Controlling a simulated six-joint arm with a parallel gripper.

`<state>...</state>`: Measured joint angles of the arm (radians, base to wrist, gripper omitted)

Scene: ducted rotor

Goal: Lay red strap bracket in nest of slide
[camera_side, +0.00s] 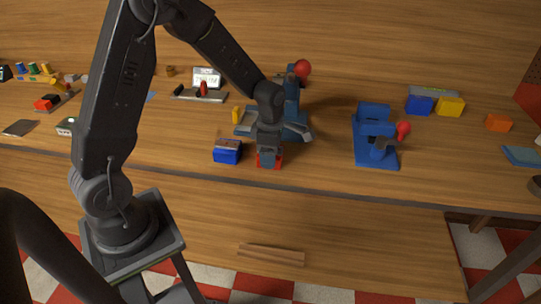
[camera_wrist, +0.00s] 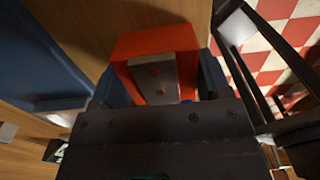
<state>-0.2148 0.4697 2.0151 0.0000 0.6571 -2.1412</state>
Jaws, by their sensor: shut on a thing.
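My gripper (camera_side: 268,157) points down at the red bin (camera_side: 262,163) near the table's front edge. Which part is the slide's nest I cannot make out.
A blue bin (camera_side: 228,155) with parts on top is just left of my gripper. A second blue fixture (camera_side: 372,150) with a red knob stands to the right. Blue and yellow blocks (camera_side: 450,106) lie at the back right. The table between is clear.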

